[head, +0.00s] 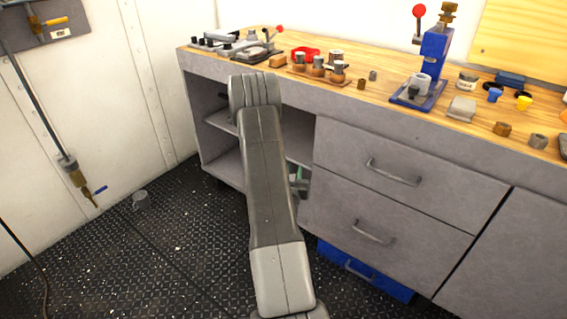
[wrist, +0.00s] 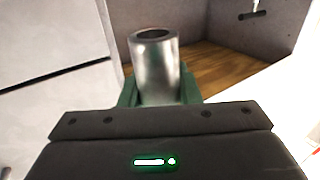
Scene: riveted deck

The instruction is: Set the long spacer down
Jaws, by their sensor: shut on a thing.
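The long spacer (wrist: 155,65) is a shiny metal tube with an open, dark bore at its top end. It stands roughly upright between the green fingers of my gripper (wrist: 160,88) in the wrist view. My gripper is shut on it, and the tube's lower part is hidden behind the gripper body. In the head view only a small green part of my gripper (head: 298,178) shows beside my arm, in front of the open shelves. The spacer is hidden there.
A blue box (head: 330,258) sits below the drawers.

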